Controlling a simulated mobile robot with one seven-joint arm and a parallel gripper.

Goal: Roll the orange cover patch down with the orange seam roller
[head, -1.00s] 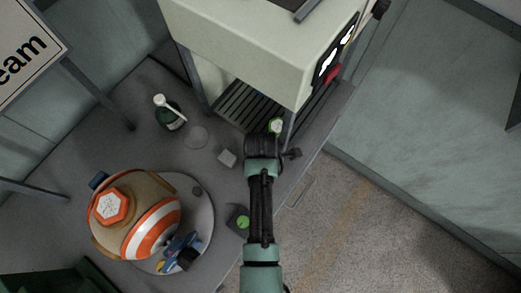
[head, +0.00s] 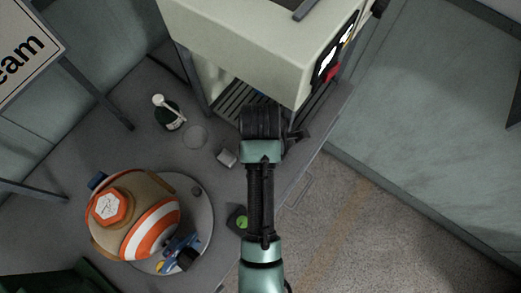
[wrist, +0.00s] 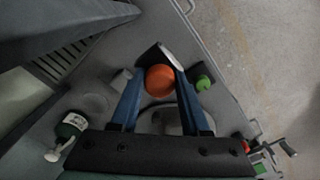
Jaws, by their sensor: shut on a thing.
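The orange cover patch (head: 112,207), a hexagon with a pale marked centre, is on the upper left of the ball (head: 160,188). The ball is tan with orange and white bands and rests on a round grey plate (head: 205,225). In the wrist view, my gripper (wrist: 160,72) has its two blue fingers closed around the orange seam roller (wrist: 160,82), seen as an orange disc with a dark and pale part beyond it. In the head view, my arm hides the fingers and roller. They are beside the press, up and right of the ball, well apart from the patch.
The pale press (head: 235,50) stands close to my wrist, with a slatted base (head: 228,101) below. A green bottle (head: 168,112), a small grey block (head: 227,157) and a green-topped box (head: 238,219) stand on the grey table. Blue and dark parts (head: 182,250) lie beside the ball.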

